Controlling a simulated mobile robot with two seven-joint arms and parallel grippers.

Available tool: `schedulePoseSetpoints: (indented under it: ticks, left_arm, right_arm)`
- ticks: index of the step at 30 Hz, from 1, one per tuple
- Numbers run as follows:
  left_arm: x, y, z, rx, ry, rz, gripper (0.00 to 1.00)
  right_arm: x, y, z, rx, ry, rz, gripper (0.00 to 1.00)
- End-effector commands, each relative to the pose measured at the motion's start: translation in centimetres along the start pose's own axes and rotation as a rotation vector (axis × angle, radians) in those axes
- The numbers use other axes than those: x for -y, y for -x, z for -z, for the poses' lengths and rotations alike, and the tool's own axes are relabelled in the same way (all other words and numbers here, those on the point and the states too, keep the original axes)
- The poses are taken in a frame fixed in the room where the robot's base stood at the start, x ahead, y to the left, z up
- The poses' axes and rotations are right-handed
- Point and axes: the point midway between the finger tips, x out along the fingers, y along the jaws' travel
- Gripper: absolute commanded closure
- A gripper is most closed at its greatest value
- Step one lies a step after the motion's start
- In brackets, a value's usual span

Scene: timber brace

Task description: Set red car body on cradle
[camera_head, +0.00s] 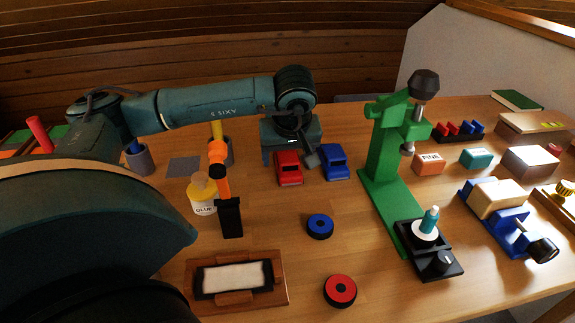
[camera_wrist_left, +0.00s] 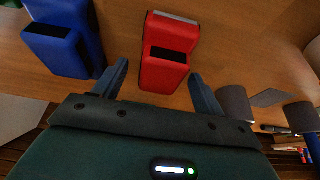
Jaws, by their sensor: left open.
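The red car body (camera_head: 288,168) stands upright on the bench, left of the blue car body (camera_head: 334,162). My left gripper (camera_head: 290,156) is open just above and behind the red car body. In the left wrist view the red car body (camera_wrist_left: 168,48) lies between the two spread fingers of the gripper (camera_wrist_left: 159,72), with gaps on both sides. The blue car body (camera_wrist_left: 62,38) is outside the fingers, close to one of them. I cannot tell for certain which fixture is the cradle. My right gripper is not in view.
A green press (camera_head: 380,165) stands right of the car bodies. In front are a wooden tray with a white pad (camera_head: 235,277), a blue wheel (camera_head: 320,226) and a red wheel (camera_head: 340,290). A glue bottle (camera_head: 202,200) stands left. The bench between the wheels and car bodies is clear.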

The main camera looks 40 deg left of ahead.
Motion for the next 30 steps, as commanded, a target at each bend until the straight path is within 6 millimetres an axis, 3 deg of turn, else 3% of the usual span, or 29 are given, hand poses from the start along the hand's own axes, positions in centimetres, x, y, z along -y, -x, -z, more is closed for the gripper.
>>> schedulePoseSetpoints:
  ticks: [4, 22, 30]
  left_arm:
    - [0.01, 0.04, 0.02, 0.000, 0.000, 0.000, 0.29]
    - [-0.02, 0.08, 0.02, 0.000, 0.000, 0.000, 0.78]
    - [-0.05, 0.41, 0.18, -0.001, 0.001, -0.002, 0.79]
  right_arm:
    - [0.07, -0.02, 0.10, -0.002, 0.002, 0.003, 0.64]
    - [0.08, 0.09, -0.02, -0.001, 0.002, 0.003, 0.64]
    - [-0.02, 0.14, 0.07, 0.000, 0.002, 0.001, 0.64]
